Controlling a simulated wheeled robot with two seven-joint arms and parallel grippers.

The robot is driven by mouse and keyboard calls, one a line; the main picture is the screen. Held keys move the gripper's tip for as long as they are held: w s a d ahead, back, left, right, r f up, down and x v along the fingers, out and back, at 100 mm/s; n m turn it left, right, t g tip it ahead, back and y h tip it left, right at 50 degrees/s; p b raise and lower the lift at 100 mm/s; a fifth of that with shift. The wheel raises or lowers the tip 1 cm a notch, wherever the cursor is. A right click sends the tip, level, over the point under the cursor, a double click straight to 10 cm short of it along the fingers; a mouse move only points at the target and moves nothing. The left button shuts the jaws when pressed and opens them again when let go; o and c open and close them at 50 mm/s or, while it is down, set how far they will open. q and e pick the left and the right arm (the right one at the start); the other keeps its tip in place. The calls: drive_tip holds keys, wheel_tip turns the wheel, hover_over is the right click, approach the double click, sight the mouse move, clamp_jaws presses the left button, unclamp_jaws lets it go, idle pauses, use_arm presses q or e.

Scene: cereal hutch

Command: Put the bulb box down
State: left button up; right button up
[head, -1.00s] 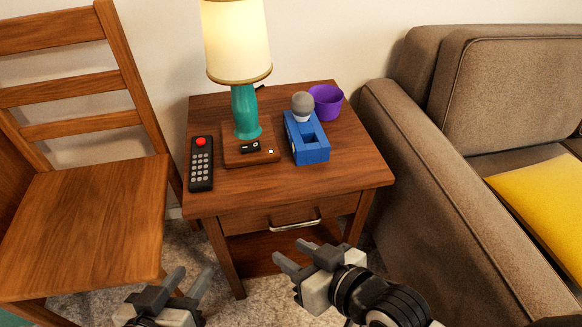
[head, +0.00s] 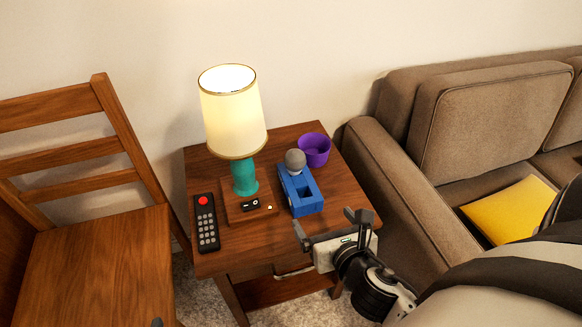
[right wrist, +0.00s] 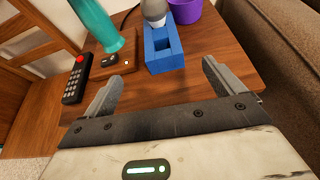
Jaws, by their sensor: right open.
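The blue bulb box (head: 308,207) sits on the wooden side table (head: 230,260), right of the lamp base. A grey-topped bulb (head: 295,159) stands upright at its far end; the near opening looks empty. In the right wrist view the box (right wrist: 164,60) lies just beyond the fingertips. My right gripper (head: 330,224) is open and empty near the table's front right edge, nearer than the box and apart from it. Its open fingers (right wrist: 160,78) also show in the right wrist view. Only a dark tip, probably of my left gripper (head: 157,322), shows at the bottom edge.
A lit lamp (head: 245,178) with a teal stem stands on a wooden base with a switch. A black remote (head: 207,224) lies left of it. A purple bowl (head: 314,150) is behind the box. A chair (head: 100,265) stands left, a brown sofa (head: 400,190) right.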

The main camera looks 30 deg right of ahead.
drive_tip(key=b, duration=0.2)
approach(302, 188)
drive_tip(key=shift+n, duration=0.3)
drive_tip(key=x, duration=0.4)
drive_tip(key=shift+w+f, duration=0.15)
drive_tip(key=shift+w, duration=0.1)
drive_tip(key=b+x, duration=0.1)
drive_tip(key=x, duration=0.3)
drive_tip(key=shift+w+d+f, duration=0.1)
drive_tip(key=shift+w+f, duration=0.15)
drive_tip(key=shift+w, duration=0.35)
use_arm(q)
drive_tip(key=shift+d+f, duration=0.25)
drive_tip(key=shift+f, duration=0.85)
use_arm(e)
drive_tip(key=c, duration=1.2)
